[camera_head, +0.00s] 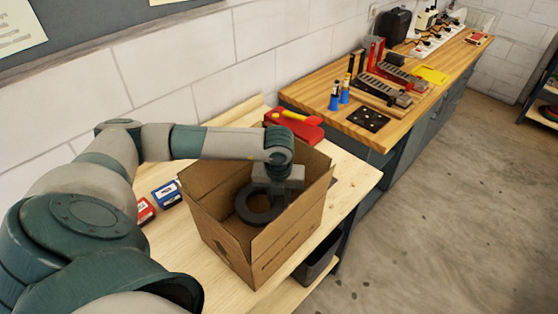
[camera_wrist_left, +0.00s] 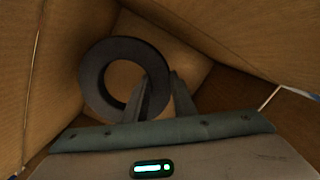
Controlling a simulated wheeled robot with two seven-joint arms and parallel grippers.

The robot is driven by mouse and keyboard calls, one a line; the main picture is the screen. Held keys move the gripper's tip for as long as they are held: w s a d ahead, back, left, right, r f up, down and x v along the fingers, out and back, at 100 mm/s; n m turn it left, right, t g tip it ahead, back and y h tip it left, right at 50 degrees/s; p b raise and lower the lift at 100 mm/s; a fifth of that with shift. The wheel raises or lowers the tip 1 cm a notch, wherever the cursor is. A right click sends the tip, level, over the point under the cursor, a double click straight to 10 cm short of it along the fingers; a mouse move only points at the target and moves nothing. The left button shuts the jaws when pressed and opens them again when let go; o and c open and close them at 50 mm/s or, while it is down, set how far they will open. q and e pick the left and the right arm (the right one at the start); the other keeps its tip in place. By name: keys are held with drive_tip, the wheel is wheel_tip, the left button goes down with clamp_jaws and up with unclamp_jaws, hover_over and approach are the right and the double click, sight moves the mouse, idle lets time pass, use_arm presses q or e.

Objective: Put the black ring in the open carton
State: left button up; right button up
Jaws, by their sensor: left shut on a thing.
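The open carton (camera_head: 285,242) is a brown cardboard box with its flaps up, standing on the light wooden bench. The black ring (camera_head: 243,205) is inside the carton's walls in the head view. My left gripper (camera_head: 272,200) reaches down into the carton and is shut on the ring's rim. In the left wrist view the ring (camera_wrist_left: 93,75) hangs at the fingertips of the gripper (camera_wrist_left: 160,88), with the brown carton walls (camera_wrist_left: 225,45) around it. I cannot tell whether the ring touches the carton floor. My right gripper is not in view.
Small red (camera_head: 145,211) and blue (camera_head: 167,194) boxes lie left of the carton. A red tool with a yellow handle (camera_head: 293,118) lies behind it. A second bench (camera_head: 330,110) with tools and blue bottles stands at the back right. The floor (camera_head: 440,190) to the right is clear.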

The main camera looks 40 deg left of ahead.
use_arm(q)
drive_tip(key=shift+f+p, duration=0.9)
drive_tip(key=shift+f, duration=1.1)
drive_tip(key=shift+f+b, duration=0.65)
drive_tip(key=shift+b, duration=0.1)
drive_tip(key=o, duration=1)
drive_tip(key=shift+r, duration=0.2)
